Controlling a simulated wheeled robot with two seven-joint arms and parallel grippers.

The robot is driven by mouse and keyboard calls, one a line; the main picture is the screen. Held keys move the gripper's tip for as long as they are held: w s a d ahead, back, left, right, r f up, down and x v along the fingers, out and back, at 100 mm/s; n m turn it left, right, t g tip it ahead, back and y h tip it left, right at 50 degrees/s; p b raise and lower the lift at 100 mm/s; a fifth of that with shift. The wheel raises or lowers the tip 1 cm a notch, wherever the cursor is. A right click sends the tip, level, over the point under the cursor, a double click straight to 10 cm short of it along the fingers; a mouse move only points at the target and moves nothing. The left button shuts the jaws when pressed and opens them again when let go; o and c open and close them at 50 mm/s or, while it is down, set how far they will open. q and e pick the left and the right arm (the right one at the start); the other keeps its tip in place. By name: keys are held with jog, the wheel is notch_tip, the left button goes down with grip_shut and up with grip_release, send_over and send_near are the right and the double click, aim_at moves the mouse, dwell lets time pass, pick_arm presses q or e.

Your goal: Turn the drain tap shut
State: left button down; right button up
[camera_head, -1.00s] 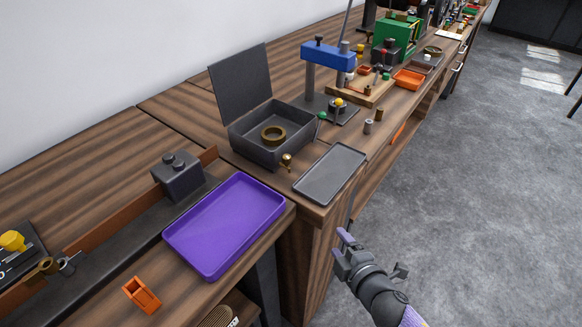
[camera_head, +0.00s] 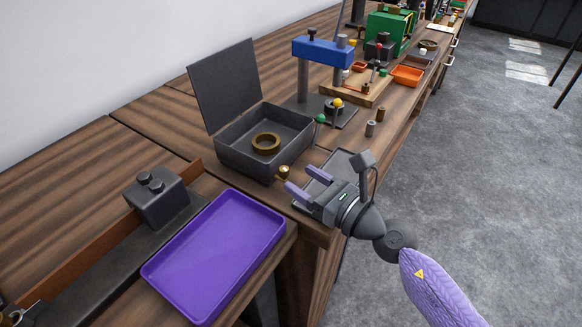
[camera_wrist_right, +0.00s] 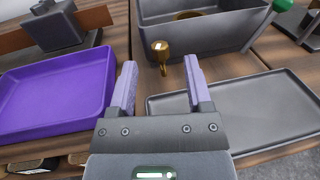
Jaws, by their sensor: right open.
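The drain tap (camera_head: 284,172) is a small brass fitting low on the front side of the grey open-lidded box (camera_head: 240,158). In the right wrist view the tap (camera_wrist_right: 161,50) shows a rounded brass top and a short part hanging below it. My right gripper (camera_head: 302,181) is open and empty, just in front of the tap. In the right wrist view the tap lies straight ahead, between and beyond the two purple fingertips (camera_wrist_right: 160,72). I see no contact. Whether the tap stands open or shut is unclear. My left gripper is not in view.
A brass ring (camera_head: 265,143) lies inside the box. A shallow grey tray (camera_wrist_right: 245,108) is right of my right gripper, partly hidden by it in the head view. A purple tray (camera_head: 274,222) is to the left. A blue-topped press (camera_head: 323,51) stands behind.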

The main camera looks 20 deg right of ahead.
aim_at(288, 172)
jog(key=shift+x, duration=1.75)
jog(key=shift+c, duration=0.2)
jog(key=shift+f, duration=0.1)
grip_shut()
